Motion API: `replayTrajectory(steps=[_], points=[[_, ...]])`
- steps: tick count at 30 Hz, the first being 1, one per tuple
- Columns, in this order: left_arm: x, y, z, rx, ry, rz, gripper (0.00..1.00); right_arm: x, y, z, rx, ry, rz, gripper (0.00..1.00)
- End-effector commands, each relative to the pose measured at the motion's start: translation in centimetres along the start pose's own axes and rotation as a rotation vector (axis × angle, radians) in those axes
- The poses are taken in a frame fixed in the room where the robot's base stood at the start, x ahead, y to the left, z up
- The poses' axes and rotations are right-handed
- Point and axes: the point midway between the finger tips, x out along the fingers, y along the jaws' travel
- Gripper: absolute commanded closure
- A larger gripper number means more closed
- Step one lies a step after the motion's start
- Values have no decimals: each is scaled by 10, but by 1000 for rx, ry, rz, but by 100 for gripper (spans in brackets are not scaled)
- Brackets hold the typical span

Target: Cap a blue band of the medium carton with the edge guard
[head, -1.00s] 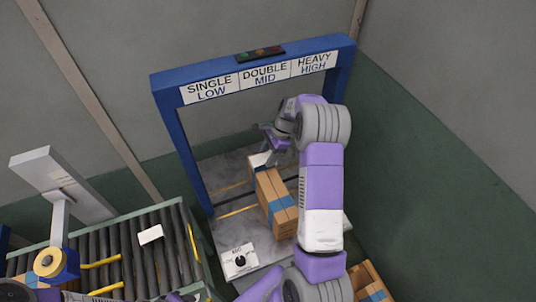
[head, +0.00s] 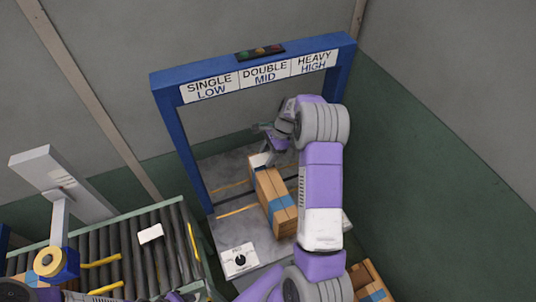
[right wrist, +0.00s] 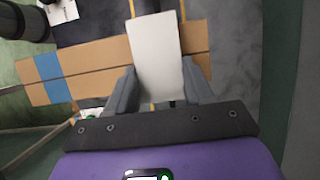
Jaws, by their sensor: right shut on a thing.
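The medium carton (head: 271,190) is a brown box lying on the grey platform inside the blue frame. A blue band (head: 284,203) crosses its near part, and that band also shows at the left in the right wrist view (right wrist: 48,78). The edge guard (right wrist: 155,45) is a white plate between the fingers of my right gripper (right wrist: 159,88), which is shut on it. The guard lies across the carton's far part in that view. Whether it touches the carton, and what is under it, I cannot tell. My left gripper is not in view.
The blue frame (head: 180,145) with a sign stands around the platform (head: 225,175). A roller conveyor (head: 150,265) with a white card (head: 150,233) is at the left. Another carton (head: 370,283) is at lower right.

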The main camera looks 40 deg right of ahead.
Motion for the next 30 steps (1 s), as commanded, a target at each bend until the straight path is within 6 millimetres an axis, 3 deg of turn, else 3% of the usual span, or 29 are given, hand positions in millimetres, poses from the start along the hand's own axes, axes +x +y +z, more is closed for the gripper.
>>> replayTrajectory(steps=[20, 21, 26, 30], points=[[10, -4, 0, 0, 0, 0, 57, 17, 0, -7, 1, 0, 1, 76], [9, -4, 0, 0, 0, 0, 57, 16, 0, -7, 1, 0, 1, 44], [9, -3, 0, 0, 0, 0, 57, 16, 0, -7, 1, 0, 1, 19], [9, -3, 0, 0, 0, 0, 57, 16, 0, -6, 0, 0, 1, 19]])
